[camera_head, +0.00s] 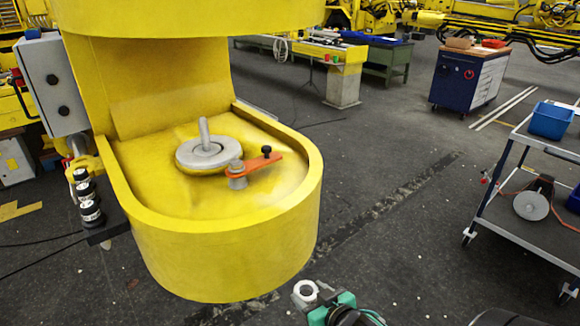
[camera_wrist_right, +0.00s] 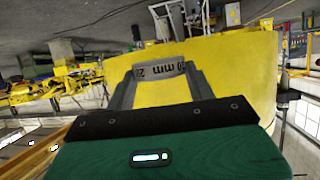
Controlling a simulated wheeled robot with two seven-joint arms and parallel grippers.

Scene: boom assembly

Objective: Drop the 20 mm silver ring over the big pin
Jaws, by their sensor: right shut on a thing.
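The silver ring (camera_head: 305,290) is at the bottom of the head view, held in my right gripper (camera_head: 307,297). In the right wrist view the ring (camera_wrist_right: 161,70) sits between the two grey fingers, its 20 mm marking showing upside down. The gripper is shut on it. The big pin (camera_head: 204,131) stands up from a round grey disc (camera_head: 190,159) on the yellow boom's floor. The ring is well apart from the pin, lower and to the right, outside the boom's rounded wall. My left gripper is not in view.
The yellow boom (camera_head: 225,250) has a raised rim around its floor. An orange lever (camera_head: 258,164) with a black knob sits on a grey post (camera_head: 236,181) beside the disc. A cart (camera_head: 545,145) with a blue bin stands at the right. The floor between is mostly clear.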

